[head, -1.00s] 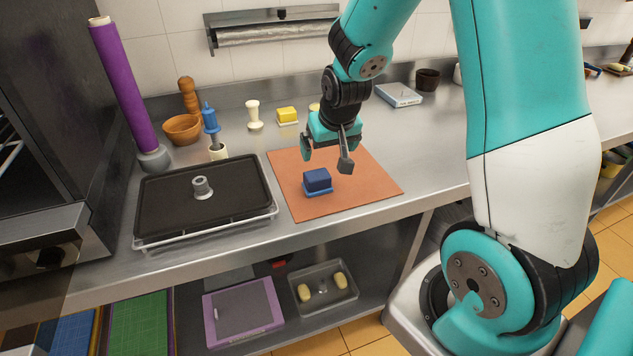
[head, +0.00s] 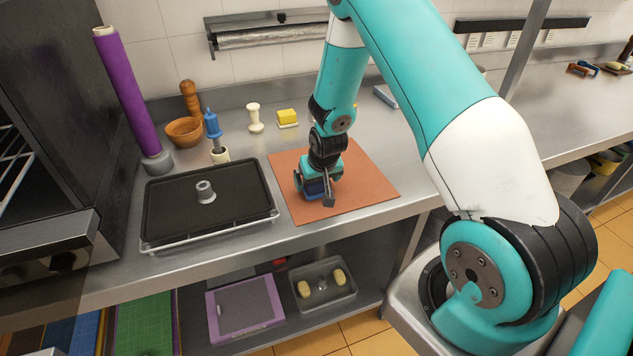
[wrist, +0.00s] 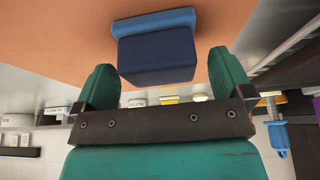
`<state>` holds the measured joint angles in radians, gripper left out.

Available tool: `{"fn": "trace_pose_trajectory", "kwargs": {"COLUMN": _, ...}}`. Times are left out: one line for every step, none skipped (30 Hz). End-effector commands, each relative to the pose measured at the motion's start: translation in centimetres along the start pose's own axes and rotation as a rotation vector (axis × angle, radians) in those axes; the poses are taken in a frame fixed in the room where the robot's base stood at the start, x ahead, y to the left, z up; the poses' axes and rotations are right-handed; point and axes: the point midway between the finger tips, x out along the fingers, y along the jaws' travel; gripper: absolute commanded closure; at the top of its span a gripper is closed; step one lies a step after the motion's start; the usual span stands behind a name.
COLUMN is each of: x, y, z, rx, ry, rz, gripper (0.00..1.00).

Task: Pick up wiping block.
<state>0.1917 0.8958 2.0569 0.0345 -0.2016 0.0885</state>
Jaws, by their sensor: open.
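The wiping block is a dark blue block (wrist: 156,58) on a lighter blue base. It rests on the orange mat (head: 370,190). In the head view the block (head: 316,187) is partly hidden by my gripper (head: 314,194). My gripper is right over the block, with fingers pointing down. In the wrist view my gripper (wrist: 161,82) is open, with one green finger pad toward each side of the block. Gaps show between the pads and the block, and I see no contact.
A black tray (head: 165,208) with a grey ring-shaped piece (head: 205,191) lies left of the mat. A wooden bowl (head: 184,131), a blue-handled tool (head: 213,128) and a yellow block (head: 288,117) stand behind. The mat around the block is clear.

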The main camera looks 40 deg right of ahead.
Motion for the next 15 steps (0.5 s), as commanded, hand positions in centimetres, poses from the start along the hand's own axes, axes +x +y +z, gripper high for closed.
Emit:
{"fn": "trace_pose_trajectory", "kwargs": {"x": 0.28, "y": 0.01, "z": -0.02, "rx": 0.0, "ry": -0.001, "rz": 0.0, "gripper": 0.02}}
{"fn": "trace_pose_trajectory", "kwargs": {"x": 0.43, "y": 0.01, "z": -0.01, "rx": 0.0, "ry": 0.0, "rz": 0.0, "gripper": 0.02}}
{"fn": "trace_pose_trajectory", "kwargs": {"x": 0.54, "y": 0.01, "z": -0.01, "rx": 0.0, "ry": 0.0, "rz": 0.0, "gripper": 0.02}}
{"fn": "trace_pose_trajectory", "kwargs": {"x": 0.58, "y": 0.01, "z": -0.01, "rx": 0.0, "ry": 0.001, "rz": 0.0, "gripper": 0.02}}
{"fn": "trace_pose_trajectory", "kwargs": {"x": 0.6, "y": 0.02, "z": -0.01, "rx": 0.0, "ry": 0.001, "rz": 0.0, "gripper": 0.02}}
{"fn": "trace_pose_trajectory", "kwargs": {"x": 0.6, "y": 0.02, "z": -0.01, "rx": 0.0, "ry": 0.001, "rz": 0.0, "gripper": 0.02}}
{"fn": "trace_pose_trajectory", "kwargs": {"x": 0.59, "y": 0.02, "z": -0.01, "rx": 0.0, "ry": 0.001, "rz": 0.0, "gripper": 0.02}}
{"fn": "trace_pose_trajectory", "kwargs": {"x": 0.59, "y": 0.02, "z": -0.01, "rx": 0.0, "ry": 0.001, "rz": 0.0, "gripper": 0.02}}
{"fn": "trace_pose_trajectory", "kwargs": {"x": 0.59, "y": 0.02, "z": 0.0, "rx": 0.0, "ry": 0.001, "rz": 0.0, "gripper": 0.02}}
{"fn": "trace_pose_trajectory", "kwargs": {"x": 0.59, "y": 0.01, "z": 0.0, "rx": 0.0, "ry": 0.001, "rz": 0.0, "gripper": 0.09}}
{"fn": "trace_pose_trajectory", "kwargs": {"x": 0.58, "y": 0.01, "z": 0.0, "rx": 0.0, "ry": 0.001, "rz": 0.0, "gripper": 0.16}}
{"fn": "trace_pose_trajectory", "kwargs": {"x": 0.58, "y": 0.01, "z": 0.0, "rx": 0.0, "ry": 0.001, "rz": 0.0, "gripper": 0.25}}
{"fn": "trace_pose_trajectory", "kwargs": {"x": 0.57, "y": 0.01, "z": 0.0, "rx": 0.0, "ry": 0.001, "rz": 0.0, "gripper": 0.32}}
{"fn": "trace_pose_trajectory", "kwargs": {"x": 0.57, "y": 0.01, "z": 0.0, "rx": 0.0, "ry": 0.001, "rz": 0.0, "gripper": 0.39}}
{"fn": "trace_pose_trajectory", "kwargs": {"x": 0.57, "y": 0.01, "z": 0.0, "rx": 0.0, "ry": 0.001, "rz": 0.0, "gripper": 0.48}}
